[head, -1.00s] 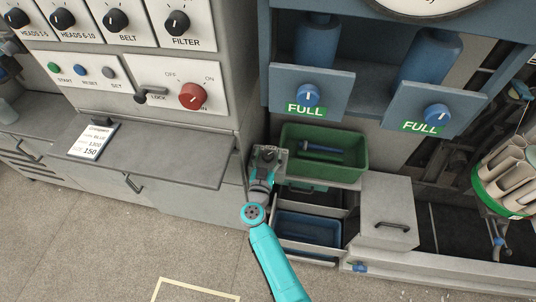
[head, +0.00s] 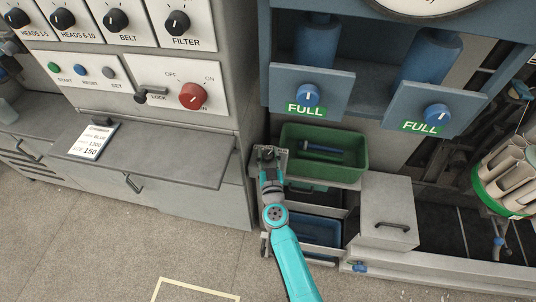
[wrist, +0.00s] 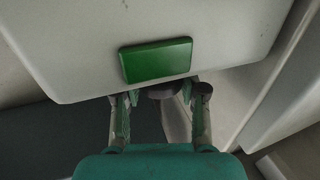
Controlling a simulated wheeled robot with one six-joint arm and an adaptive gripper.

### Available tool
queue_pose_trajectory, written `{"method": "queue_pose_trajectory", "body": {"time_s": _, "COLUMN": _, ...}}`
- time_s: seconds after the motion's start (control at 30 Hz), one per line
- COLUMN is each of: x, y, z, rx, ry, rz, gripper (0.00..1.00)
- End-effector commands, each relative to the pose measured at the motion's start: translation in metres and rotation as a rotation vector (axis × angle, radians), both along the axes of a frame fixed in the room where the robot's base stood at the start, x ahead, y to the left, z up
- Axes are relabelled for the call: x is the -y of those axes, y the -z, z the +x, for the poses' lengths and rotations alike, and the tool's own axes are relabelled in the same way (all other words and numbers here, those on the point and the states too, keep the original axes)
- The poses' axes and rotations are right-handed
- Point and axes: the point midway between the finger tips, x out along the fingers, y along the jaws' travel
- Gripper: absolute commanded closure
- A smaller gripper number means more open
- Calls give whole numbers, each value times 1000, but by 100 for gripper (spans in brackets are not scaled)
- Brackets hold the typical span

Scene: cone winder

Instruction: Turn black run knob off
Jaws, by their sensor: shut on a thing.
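The small black knob (head: 267,153) sits on a grey housing at the left end of the green bin in the head view. Its label is too small to read. My gripper (head: 268,162) reaches it from the front, at the end of my teal arm. In the wrist view my two fingers (wrist: 157,98) stand on either side of a dark round part (wrist: 163,91), which I take to be the knob. The gripper is shut on it. The knob's pointer and most of its face are hidden in the wrist view.
A green plate (wrist: 156,60) is on the pale panel just above the fingers. The green bin (head: 352,172) stands to the right of my gripper. A grey desk ledge (head: 180,165) juts out at left. Open floor (head: 120,235) lies in front.

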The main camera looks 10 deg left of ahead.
Motion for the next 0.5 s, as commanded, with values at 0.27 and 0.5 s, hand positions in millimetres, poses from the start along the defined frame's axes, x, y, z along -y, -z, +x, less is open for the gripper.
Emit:
{"method": "queue_pose_trajectory", "body": {"time_s": 0.27, "x": 2, "y": 1, "z": 2, "rx": -12, "ry": -156, "rz": -4, "gripper": 93}}
{"method": "queue_pose_trajectory", "body": {"time_s": 0.5, "x": 2, "y": -1, "z": 2, "rx": 1, "ry": -289, "rz": 0, "gripper": 93}}
